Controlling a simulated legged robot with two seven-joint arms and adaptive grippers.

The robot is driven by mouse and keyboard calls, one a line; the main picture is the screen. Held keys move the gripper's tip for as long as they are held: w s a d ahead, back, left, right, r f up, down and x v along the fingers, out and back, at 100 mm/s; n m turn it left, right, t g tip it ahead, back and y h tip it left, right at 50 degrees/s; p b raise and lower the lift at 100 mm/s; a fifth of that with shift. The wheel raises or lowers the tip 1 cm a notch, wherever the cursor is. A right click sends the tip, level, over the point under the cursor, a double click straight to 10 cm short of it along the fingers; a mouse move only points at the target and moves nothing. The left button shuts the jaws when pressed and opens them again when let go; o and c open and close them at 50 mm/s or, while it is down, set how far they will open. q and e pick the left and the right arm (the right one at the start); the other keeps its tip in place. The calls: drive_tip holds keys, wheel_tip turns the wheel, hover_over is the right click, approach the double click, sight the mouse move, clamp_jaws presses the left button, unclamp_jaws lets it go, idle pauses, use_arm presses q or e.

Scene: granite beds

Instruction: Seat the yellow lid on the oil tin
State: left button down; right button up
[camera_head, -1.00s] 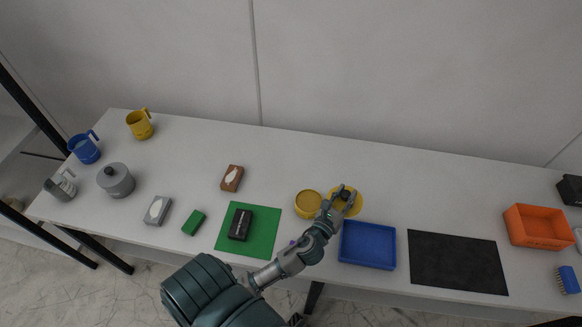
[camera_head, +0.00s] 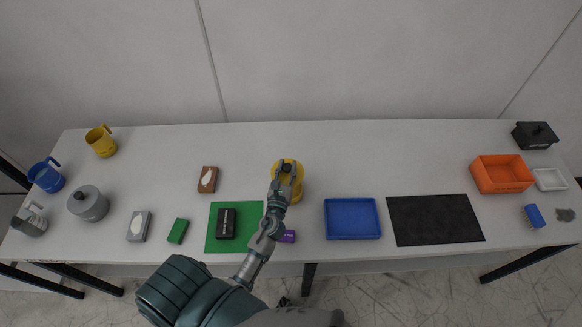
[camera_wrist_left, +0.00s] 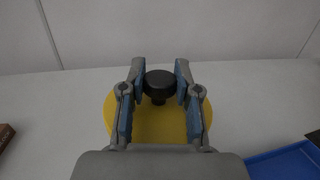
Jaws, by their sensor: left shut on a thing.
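The yellow lid (camera_head: 298,171) has a black knob (camera_wrist_left: 160,82). My left gripper (camera_head: 287,169) is shut on this knob, with a finger on either side of it in the left wrist view. The lid's yellow disc (camera_wrist_left: 160,124) spreads out below the fingers there. The yellow oil tin (camera_head: 298,191) stands on the table and shows only in part in the head view, below the lid and behind my gripper. The lid overlaps the tin in that view. I cannot tell whether they touch. My right gripper is not in view.
A blue tray (camera_head: 352,237) lies to the right, with a black mat (camera_head: 435,220) beyond it. A green mat (camera_head: 253,236) bearing a black box (camera_head: 226,223) is to the left. A purple object (camera_head: 288,236) is near the front edge. The table behind the lid is clear.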

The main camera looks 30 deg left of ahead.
use_arm(q)
drive_tip(key=f+b, duration=0.4)
drive_tip(key=f, duration=0.1)
drive_tip(key=shift+w+a+f, duration=0.1)
drive_tip(key=shift+a+f, duration=0.1)
drive_tip(key=shift+f, duration=0.1)
drive_tip(key=shift+d+f+b, duration=0.85)
drive_tip(key=shift+f+b, duration=0.05)
drive_tip(key=shift+b, duration=0.15)
drive_tip(key=shift+a+f, duration=0.1)
drive_tip(key=shift+a, duration=0.45)
drive_tip(key=shift+a+f, duration=0.15)
drive_tip(key=shift+a, duration=0.1)
drive_tip(key=shift+d, duration=0.9)
drive_tip(key=shift+a, duration=0.4)
drive_tip(key=shift+a+f, duration=0.1)
drive_tip(key=shift+f, duration=0.1)
drive_tip(key=shift+d+f+b, duration=0.1)
drive_tip(key=shift+d+b, duration=0.1)
drive_tip(key=shift+b, duration=0.15)
drive_tip(key=shift+d+f, duration=0.15)
drive_tip(key=c, duration=0.8)
unclamp_jaws()
drive_tip(key=shift+o, duration=0.3)
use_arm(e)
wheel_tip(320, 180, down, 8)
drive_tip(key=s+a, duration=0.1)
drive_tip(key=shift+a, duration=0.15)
